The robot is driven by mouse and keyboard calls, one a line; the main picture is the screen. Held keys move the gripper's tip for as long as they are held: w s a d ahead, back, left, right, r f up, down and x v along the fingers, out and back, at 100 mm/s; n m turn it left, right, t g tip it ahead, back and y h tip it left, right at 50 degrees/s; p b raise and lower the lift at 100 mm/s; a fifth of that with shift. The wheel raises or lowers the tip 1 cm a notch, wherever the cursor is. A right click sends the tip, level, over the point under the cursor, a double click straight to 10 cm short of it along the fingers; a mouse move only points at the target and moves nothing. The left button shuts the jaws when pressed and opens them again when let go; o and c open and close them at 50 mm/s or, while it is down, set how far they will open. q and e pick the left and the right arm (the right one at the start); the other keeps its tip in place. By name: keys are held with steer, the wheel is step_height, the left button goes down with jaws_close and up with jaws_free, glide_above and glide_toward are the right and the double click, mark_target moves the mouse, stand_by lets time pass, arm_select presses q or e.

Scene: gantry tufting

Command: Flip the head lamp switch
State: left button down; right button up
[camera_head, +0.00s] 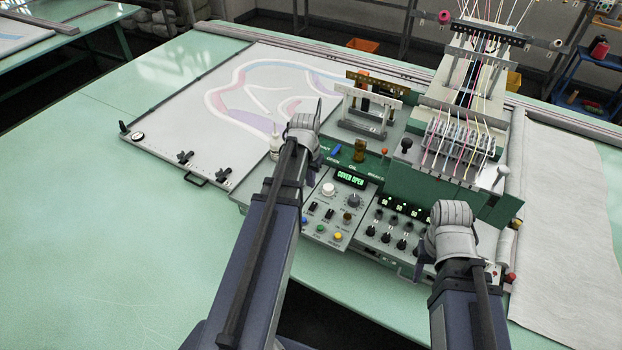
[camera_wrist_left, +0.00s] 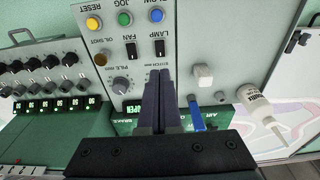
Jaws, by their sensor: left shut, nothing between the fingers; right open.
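The head lamp switch is the small black rocker marked LAMP (camera_wrist_left: 160,47) on the grey control panel in the left wrist view. It also shows in the head view as the left one of two black rockers (camera_head: 312,208). Which way it is tipped I cannot tell. My left gripper (camera_wrist_left: 158,78) is shut and empty, its fingertips in front of the panel, just below the LAMP switch in the wrist picture. A gap to the panel cannot be judged. My right gripper (camera_head: 424,262) is open, low over the right part of the panel, mostly hidden by its wrist.
The FAN switch (camera_wrist_left: 130,50) sits beside the lamp switch. Blue, green and yellow buttons and a dial (camera_wrist_left: 121,85) are close by. A blue lever (camera_wrist_left: 196,115) and a white bottle (camera_wrist_left: 256,105) stand near my left fingers. The display (camera_head: 351,179) reads COVER OPEN.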

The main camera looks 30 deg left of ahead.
mark_target(315, 203)
arm_select(q)
step_height(315, 203, up, 2)
steer(key=shift+s+r+p, duration=0.1)
steer(key=shift+s+p, duration=0.05)
steer(key=shift+p, duration=0.45)
arm_select(e)
step_height(315, 203, up, 2)
steer(key=shift+r, duration=0.1)
arm_select(q)
steer(key=shift+w, duration=0.75)
steer(key=f+b, duration=0.4)
steer(key=w+f+b, duration=0.1)
steer(key=f+b, duration=0.9)
steer(key=shift+w, duration=0.3)
arm_select(e)
step_height(315, 203, down, 14)
